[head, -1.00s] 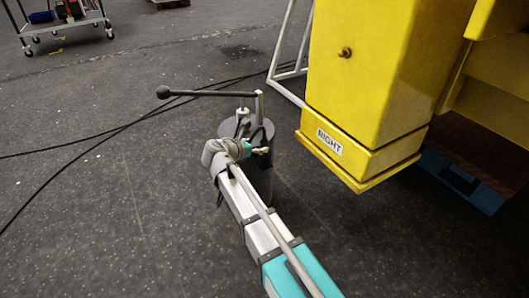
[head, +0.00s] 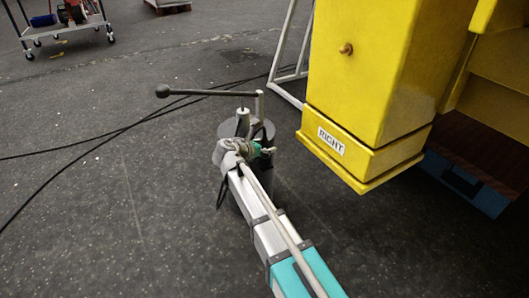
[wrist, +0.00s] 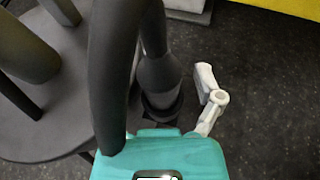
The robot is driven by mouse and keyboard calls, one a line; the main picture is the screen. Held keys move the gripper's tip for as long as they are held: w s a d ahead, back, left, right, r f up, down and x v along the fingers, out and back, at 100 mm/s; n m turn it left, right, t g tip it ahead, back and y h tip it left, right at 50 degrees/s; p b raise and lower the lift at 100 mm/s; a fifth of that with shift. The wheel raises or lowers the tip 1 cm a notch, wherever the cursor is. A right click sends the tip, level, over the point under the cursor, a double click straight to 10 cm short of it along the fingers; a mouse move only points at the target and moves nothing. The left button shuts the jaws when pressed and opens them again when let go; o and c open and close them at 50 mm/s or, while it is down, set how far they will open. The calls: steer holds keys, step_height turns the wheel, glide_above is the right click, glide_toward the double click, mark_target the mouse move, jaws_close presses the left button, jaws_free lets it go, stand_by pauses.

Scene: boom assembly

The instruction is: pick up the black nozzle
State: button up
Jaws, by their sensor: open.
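The black nozzle (wrist: 160,78) shows in the wrist view as a dark tapered piece at the end of a black hose, beside the grey pump. It is just ahead of my teal gripper body. My gripper (wrist: 182,98) is open; one pale jointed finger stands to the right of the nozzle, apart from it. The other finger is hidden, probably behind the thick hose that crosses the front left. In the head view my gripper (head: 266,150) is at the right side of the pump, and the nozzle is too small to make out there.
The grey cylindrical pump (head: 232,131) with a long black lever (head: 205,92) stands on the dark floor. A yellow column (head: 365,75) marked RIGHT is close on the right. A white frame (head: 290,72) is behind. Black cables (head: 110,133) lie on the left floor, with a trolley (head: 65,25) far back.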

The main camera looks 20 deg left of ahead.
steer(key=shift+c, duration=0.2)
jaws_close()
steer(key=shift+r, duration=0.15)
step_height(320, 180, up, 10)
steer(key=p, duration=1)
stand_by(0.7)
step_height(320, 180, up, 49)
steer(key=p, duration=4.9)
steer(key=shift+f, duration=0.2)
